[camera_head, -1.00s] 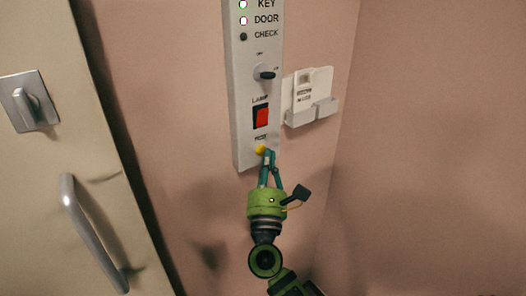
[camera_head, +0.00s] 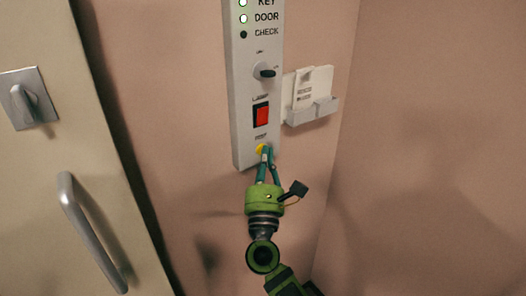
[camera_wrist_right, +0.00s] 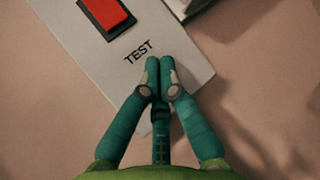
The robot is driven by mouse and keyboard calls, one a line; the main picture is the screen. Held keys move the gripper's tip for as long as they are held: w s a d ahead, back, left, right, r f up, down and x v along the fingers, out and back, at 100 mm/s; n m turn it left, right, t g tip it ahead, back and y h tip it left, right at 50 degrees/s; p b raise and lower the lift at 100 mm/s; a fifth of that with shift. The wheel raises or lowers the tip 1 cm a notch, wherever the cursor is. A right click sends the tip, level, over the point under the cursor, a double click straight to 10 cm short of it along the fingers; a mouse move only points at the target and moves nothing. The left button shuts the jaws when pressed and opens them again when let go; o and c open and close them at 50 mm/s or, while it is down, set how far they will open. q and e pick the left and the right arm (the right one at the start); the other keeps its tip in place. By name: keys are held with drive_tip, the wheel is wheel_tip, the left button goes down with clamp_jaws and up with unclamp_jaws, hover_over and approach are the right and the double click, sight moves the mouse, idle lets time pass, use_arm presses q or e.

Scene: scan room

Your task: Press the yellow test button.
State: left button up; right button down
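The yellow test button (camera_head: 260,149) sits at the bottom of a narrow grey wall panel (camera_head: 243,105), below the red lamp switch (camera_head: 261,115). My right gripper (camera_head: 267,151) is in front of the button and partly covers it. In the right wrist view its two fingertips (camera_wrist_right: 160,73) are together, with nothing seen between them. They lie just below the word TEST on the panel (camera_wrist_right: 85,45) and hide the button there. Whether the tips touch the button cannot be told. My left gripper is in neither view.
A dark knob (camera_head: 264,72) and indicator lights (camera_head: 243,18) are higher on the panel. A white holder with a card (camera_head: 312,112) hangs to its right. A door with a handle (camera_head: 92,235) and a latch (camera_head: 30,98) is at left. The lower wall is bare.

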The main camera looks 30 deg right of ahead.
idle(0.5)
drive_tip(key=shift+s, duration=0.45)
drive_tip(key=s, duration=0.6)
drive_tip(key=shift+d, duration=0.25)
idle(0.7)
